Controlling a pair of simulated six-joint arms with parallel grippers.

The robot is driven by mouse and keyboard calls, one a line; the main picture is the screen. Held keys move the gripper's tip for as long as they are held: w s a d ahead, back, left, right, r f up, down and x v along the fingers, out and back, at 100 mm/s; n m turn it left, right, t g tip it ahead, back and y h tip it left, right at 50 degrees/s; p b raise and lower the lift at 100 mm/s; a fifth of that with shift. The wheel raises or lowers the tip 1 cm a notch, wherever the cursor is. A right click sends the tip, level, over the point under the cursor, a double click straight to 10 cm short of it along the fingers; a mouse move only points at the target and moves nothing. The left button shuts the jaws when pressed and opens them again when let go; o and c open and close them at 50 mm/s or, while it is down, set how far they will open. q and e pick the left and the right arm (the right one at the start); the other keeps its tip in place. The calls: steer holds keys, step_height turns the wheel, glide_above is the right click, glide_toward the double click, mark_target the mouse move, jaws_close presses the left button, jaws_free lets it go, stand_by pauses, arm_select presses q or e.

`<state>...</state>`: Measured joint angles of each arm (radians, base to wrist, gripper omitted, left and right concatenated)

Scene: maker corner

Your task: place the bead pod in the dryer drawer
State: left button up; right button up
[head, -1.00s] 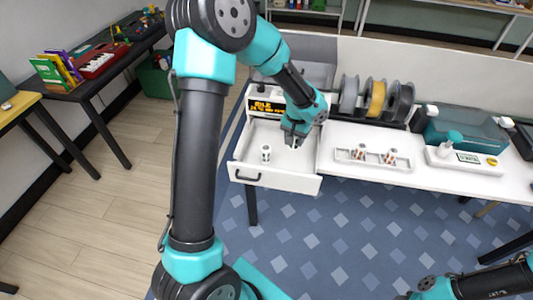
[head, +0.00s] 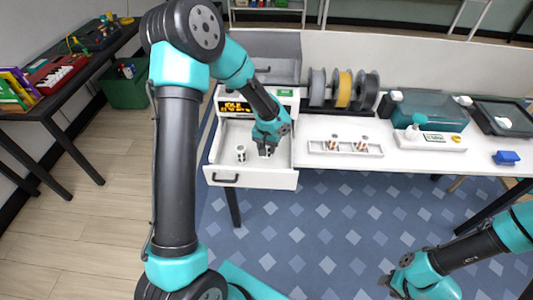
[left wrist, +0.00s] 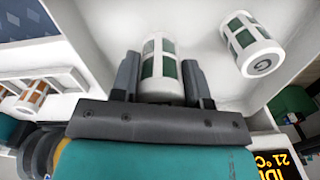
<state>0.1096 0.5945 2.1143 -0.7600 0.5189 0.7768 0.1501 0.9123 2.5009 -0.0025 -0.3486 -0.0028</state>
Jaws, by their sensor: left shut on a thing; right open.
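My left gripper (head: 266,149) reaches into the open white dryer drawer (head: 235,177). It is shut on a white bead pod with green windows, seen between the fingers in the left wrist view (left wrist: 160,68). The held pod is inside the drawer walls; I cannot tell whether it touches the floor. A second, similar pod (head: 240,153) stands in the drawer to the left, also seen in the left wrist view (left wrist: 250,43). My right gripper (head: 393,284) is open and empty at the bottom right of the head view, away from the table.
The dryer's lit display (head: 237,107) is behind the drawer. A white tray (head: 372,151) with two orange-windowed pods lies right of the drawer. Spools (head: 343,89) stand behind it.

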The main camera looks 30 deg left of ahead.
arm_select(q)
steer(key=shift+f, duration=1.85)
steer(key=shift+f, duration=0.15)
steer(key=o, duration=0.9)
steer(key=shift+o, duration=0.2)
step_height(320, 180, up, 12)
steer(key=shift+r, duration=0.2)
